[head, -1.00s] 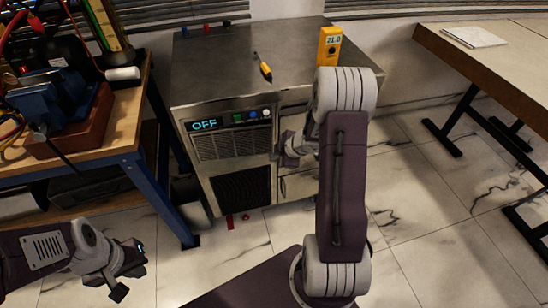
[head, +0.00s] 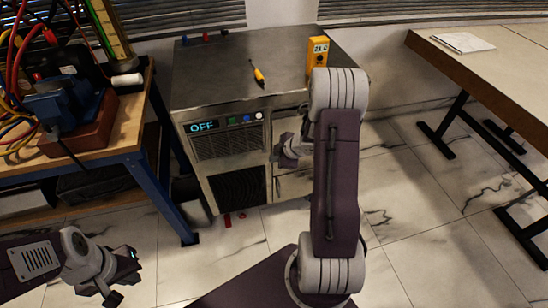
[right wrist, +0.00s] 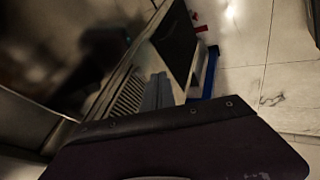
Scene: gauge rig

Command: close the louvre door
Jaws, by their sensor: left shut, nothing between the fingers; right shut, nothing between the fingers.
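The louvre door (head: 230,143) is the slatted grey panel on the front of the metal cabinet (head: 200,75), under a display reading OFF. It looks nearly in line with the front; any small gap is hard to tell. Slats also show in the right wrist view (right wrist: 128,97). My right gripper (head: 284,157) is shut and empty at the cabinet front, right of the louvre door. My forearm partly hides that area, and I cannot tell whether the gripper touches anything. My left gripper (head: 120,284) is shut and empty, low at the left, away from the cabinet.
A yellow meter (head: 317,57) and a yellow-handled screwdriver (head: 258,75) are on the cabinet top. A cluttered workbench (head: 120,133) with a blue leg stands at the left, a table (head: 490,75) at the right. Red pieces (head: 228,219) lie on the floor. Floor at the right is clear.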

